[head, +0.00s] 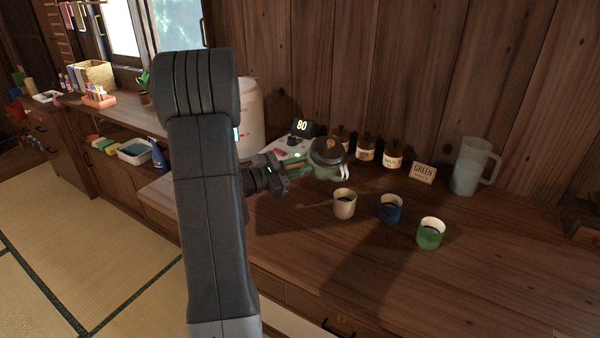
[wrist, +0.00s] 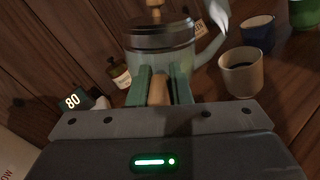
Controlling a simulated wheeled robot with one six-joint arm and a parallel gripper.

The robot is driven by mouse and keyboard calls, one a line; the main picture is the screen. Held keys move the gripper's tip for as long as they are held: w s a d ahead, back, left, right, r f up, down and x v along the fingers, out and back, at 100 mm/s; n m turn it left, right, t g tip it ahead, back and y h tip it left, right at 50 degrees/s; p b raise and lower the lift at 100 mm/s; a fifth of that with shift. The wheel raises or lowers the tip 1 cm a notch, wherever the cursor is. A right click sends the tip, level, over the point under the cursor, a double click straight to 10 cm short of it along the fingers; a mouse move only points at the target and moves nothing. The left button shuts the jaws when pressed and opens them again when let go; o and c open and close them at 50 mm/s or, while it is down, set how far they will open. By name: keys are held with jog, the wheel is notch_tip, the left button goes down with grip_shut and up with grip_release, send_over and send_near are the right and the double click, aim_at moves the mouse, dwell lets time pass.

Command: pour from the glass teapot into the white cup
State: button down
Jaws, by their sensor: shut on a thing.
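The glass teapot (head: 325,172) has a dark lid with a wooden knob and a pale spout toward the right. It also shows in the wrist view (wrist: 180,60). My gripper (head: 298,168) is shut on its wooden handle (wrist: 159,91), which sits between the green fingers in the wrist view. I cannot tell whether the teapot's base touches the counter. The white cup (head: 344,205), cream-looking, stands upright to the right of the teapot and in front of it; it shows dark inside in the wrist view (wrist: 242,75).
A blue cup (head: 390,209) and a green cup (head: 430,234) stand right of the white cup. Labelled bottles (head: 365,150), a GREEN sign (head: 423,173) and a clear pitcher (head: 470,168) line the wall. A display reading 80 (head: 302,127) is behind. The front right counter is clear.

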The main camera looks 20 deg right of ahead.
jog(key=shift+s+r+m+b, duration=0.2)
jog(key=shift+r+m+b, duration=0.1)
jog(key=shift+r+m, duration=0.35)
jog(key=shift+s+r+m+b, duration=0.2)
jog(key=shift+r+m, duration=0.25)
jog(key=shift+m, duration=0.4)
dwell(5.1)
jog(key=b, duration=0.3)
jog(key=shift+f, duration=0.3)
jog(key=shift+r+b, duration=0.1)
jog(key=shift+b, duration=0.7)
jog(key=shift+r, duration=0.15)
jog(key=shift+w+r+n+p, duration=0.1)
jog(key=shift+n+p, duration=0.2)
jog(key=shift+p, duration=0.1)
jog(key=shift+n+p, duration=0.3)
jog(key=shift+p, duration=0.1)
jog(key=n+p, duration=0.1)
jog(key=f+n+p, duration=0.1)
jog(key=p, duration=0.1)
jog(key=shift+w+f+p, duration=0.15)
jog(key=shift+w+p, duration=0.15)
jog(key=shift+w, duration=0.05)
jog(key=n+p, duration=0.3)
jog(key=n, duration=0.1)
jog(key=shift+f+p, duration=0.1)
jog(key=shift+p, duration=0.3)
